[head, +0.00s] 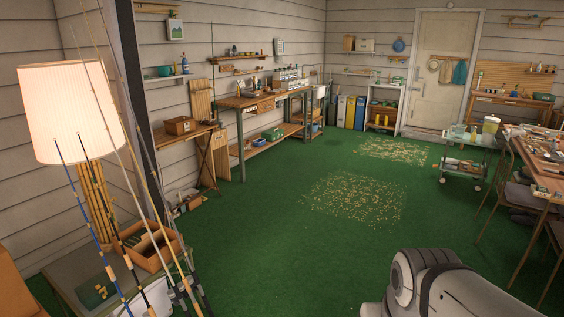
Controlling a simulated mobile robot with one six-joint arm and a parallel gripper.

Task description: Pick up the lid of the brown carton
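A small brown box (179,126) sits on a narrow wooden side table against the left wall. It may be the brown carton, but it is too small here to make out a separate lid. A larger open-topped brown box (150,246) stands on the low table at the near left, partly behind fishing rods. It has dividers or items inside, and no lid shows on it. Part of my arm shows at the bottom right, over the green floor. My gripper is outside the picture.
A lit lamp (72,112) and several upright fishing rods (118,150) stand at the near left. A workbench (262,98) lines the left wall. A trolley (468,158) and a cluttered table (540,150) with chairs are at right.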

